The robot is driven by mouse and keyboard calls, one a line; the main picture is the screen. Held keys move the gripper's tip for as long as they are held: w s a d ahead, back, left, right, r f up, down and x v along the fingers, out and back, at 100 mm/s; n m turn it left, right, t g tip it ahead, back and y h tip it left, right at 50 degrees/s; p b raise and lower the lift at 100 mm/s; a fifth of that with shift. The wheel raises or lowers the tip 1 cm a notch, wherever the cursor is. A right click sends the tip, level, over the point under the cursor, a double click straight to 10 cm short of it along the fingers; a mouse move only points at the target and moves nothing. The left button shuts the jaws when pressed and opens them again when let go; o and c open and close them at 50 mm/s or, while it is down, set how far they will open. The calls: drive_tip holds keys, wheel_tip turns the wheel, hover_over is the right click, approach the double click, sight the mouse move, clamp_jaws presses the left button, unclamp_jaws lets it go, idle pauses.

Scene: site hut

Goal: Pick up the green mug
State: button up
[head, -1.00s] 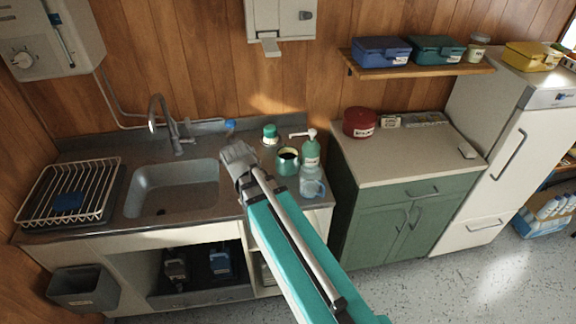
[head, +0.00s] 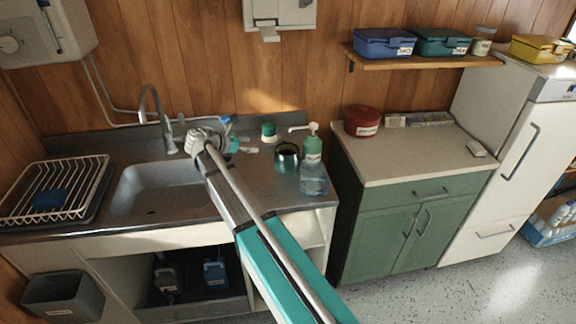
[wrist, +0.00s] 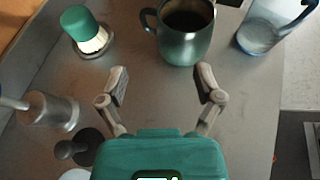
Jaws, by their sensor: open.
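The green mug (head: 287,160) stands upright on the counter right of the sink. It shows at the top of the wrist view (wrist: 184,48), shiny green, with dark contents and its handle toward the upper left. My gripper (wrist: 162,84) is open and empty, its two fingers spread below the mug in the wrist view, pointing toward it and not touching it. In the head view, my gripper is left of the mug, over the counter near the tap.
A metal cylinder (wrist: 46,110) is left of my gripper. Counter between fingers and mug is clear.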

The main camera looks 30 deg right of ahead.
drive_tip(key=shift+w+r+n, duration=0.15)
drive_tip(key=shift+w+n, duration=0.15)
drive_tip(key=b, duration=0.3)
approach(284, 144)
drive_tip(key=d+f, duration=0.2)
drive_tip(key=shift+w+d, duration=0.55)
drive_tip(key=shift+d, duration=0.1)
drive_tip(key=shift+b+x, duration=1.15)
drive_tip(key=shift+x, duration=1.6)
